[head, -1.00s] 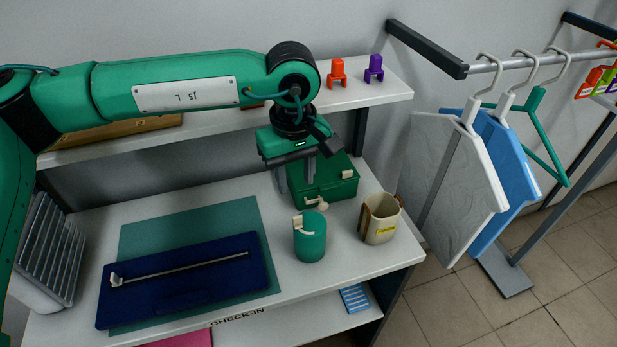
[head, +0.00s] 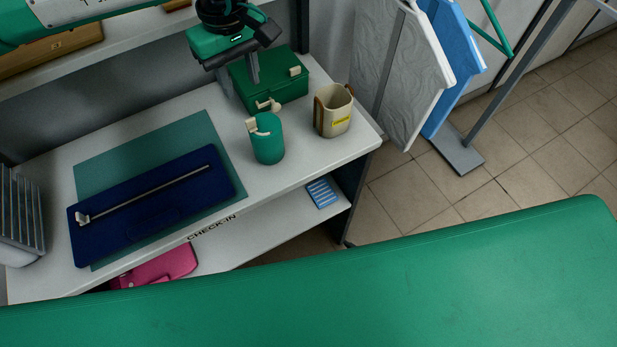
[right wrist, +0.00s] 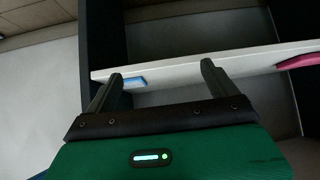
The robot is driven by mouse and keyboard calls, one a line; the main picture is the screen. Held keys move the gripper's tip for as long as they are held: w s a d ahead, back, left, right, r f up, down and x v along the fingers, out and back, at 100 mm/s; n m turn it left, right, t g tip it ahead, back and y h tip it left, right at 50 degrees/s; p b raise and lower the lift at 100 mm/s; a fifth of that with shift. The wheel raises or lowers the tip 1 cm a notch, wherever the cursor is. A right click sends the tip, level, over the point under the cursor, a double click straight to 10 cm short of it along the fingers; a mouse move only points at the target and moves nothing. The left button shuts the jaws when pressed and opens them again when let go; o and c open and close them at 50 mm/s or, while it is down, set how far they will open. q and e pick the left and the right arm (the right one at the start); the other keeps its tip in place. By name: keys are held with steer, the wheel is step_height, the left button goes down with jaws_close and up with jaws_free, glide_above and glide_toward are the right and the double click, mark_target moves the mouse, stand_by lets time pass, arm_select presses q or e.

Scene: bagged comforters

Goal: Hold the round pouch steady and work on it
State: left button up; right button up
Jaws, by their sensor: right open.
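The round pouch appears to be the upright green cylinder (head: 268,145) on the white counter, with a cream tab on its upper left side. A second cream piece (head: 268,105) shows just behind its top; I cannot tell what it is fixed to. My left gripper (head: 254,80) points down behind the pouch, in front of the green box, apart from the pouch. Its fingers overlap in this view, so their gap is hidden. My right gripper (right wrist: 161,72) is open and empty in the right wrist view, in front of a shelf edge.
A green box (head: 285,85) stands behind the pouch and a cream holder (head: 333,117) to its right. A navy flat case (head: 150,212) lies on a teal mat (head: 90,180) at left. A blue slatted item (head: 322,193) and a pink item (head: 160,265) lie on the lower shelf.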

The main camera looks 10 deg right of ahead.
steer(key=w+a+r+t+y, duration=0.1)
steer(key=w+a+r, duration=0.1)
steer(key=r, duration=0.5)
steer(key=w+a+r+t+y, duration=0.1)
steer(key=w+a+r, duration=0.15)
steer(key=r, duration=0.35)
steer(key=n+t+y, duration=0.1)
steer(key=t+y, duration=0.2)
steer(key=t, duration=0.3)
glide_toward(268, 140)
step_height(268, 140, down, 4)
steer(key=d, duration=0.2)
steer(key=x, duration=1.3)
steer(key=shift+w+a+f, duration=0.1)
steer(key=shift+w+a, duration=0.2)
steer(key=shift+a, duration=0.05)
steer(key=c, duration=1.1)
steer(key=shift+o, duration=0.2)
